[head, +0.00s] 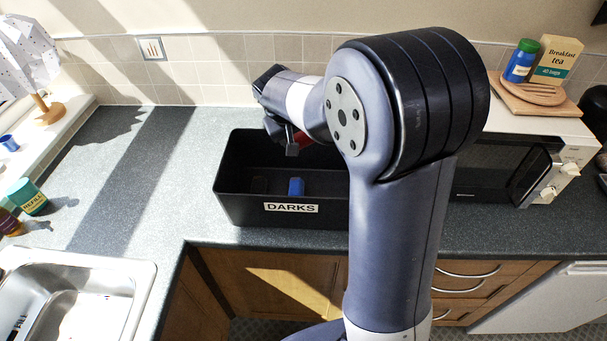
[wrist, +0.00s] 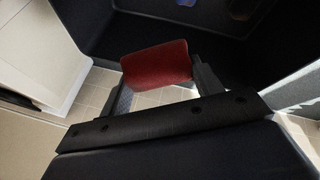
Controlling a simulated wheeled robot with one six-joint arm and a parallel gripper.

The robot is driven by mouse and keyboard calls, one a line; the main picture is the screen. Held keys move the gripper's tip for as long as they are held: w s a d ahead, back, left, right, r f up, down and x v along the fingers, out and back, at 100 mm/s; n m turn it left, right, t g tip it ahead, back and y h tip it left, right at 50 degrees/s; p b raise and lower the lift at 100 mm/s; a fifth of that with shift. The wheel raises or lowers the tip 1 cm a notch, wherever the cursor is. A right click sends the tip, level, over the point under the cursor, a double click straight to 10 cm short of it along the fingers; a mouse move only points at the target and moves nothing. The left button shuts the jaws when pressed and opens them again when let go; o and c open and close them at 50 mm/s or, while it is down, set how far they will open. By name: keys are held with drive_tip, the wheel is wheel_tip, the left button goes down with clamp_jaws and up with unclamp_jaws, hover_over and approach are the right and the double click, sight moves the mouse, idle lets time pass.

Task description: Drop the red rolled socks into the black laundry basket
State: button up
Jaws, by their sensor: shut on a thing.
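The red rolled socks (wrist: 157,63) are between the two fingers of my gripper (wrist: 160,80) in the wrist view, and the gripper is shut on them. In the head view my gripper (head: 294,145) is above the black laundry basket (head: 240,204), and only a sliver of red shows beside it, the rest hidden by my arm. The basket stands on the counter with a "DARKS" label on its front. A blue rolled item (head: 296,187) and a dark item (head: 260,185) lie inside it. My arm hides the basket's right part.
A microwave (head: 484,168) stands right of the basket, with a board (head: 533,96), a blue jar (head: 521,62) and a tea box (head: 557,58) on top. A sink (head: 70,298) is at the lower left. The counter left of the basket (head: 150,180) is mostly clear.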

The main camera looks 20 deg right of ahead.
drive_tip(key=shift+s+f, duration=0.1)
drive_tip(key=shift+f, duration=2.65)
drive_tip(key=o, duration=1)
drive_tip(key=shift+a, duration=0.1)
drive_tip(key=b+v, duration=0.2)
drive_tip(key=v, duration=0.9)
